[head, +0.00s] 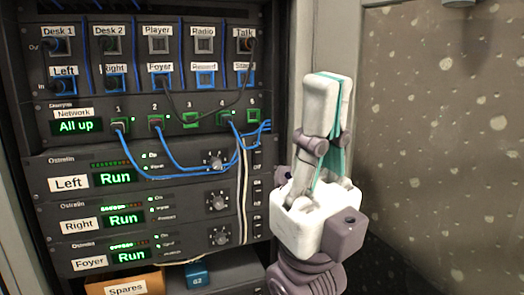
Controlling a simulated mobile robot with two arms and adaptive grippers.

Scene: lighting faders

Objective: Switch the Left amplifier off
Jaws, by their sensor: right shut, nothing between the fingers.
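The Left amplifier (190,179) is a dark panel in the rack, labelled "Left" (69,183). Its green display reads "Run" (117,178), and a row of green level lights is lit above it. It has a round knob (217,160) toward its right side and small dark controls (257,166) at its right end; their print is too small to read surely. Blue cables hang across its top, and a pale cable runs down near its right side. My right gripper (329,92) is shut and empty, pointing up, to the right of the rack and apart from the amplifier. My left gripper is out of view.
The Right amplifier (180,224) and Foyer amplifier (185,250) sit below, both showing "Run". Above are the Network panel (75,126), reading "All up", and a patch panel (130,60). An orange Spares box (150,284) is at the bottom. A speckled wall (450,140) stands right.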

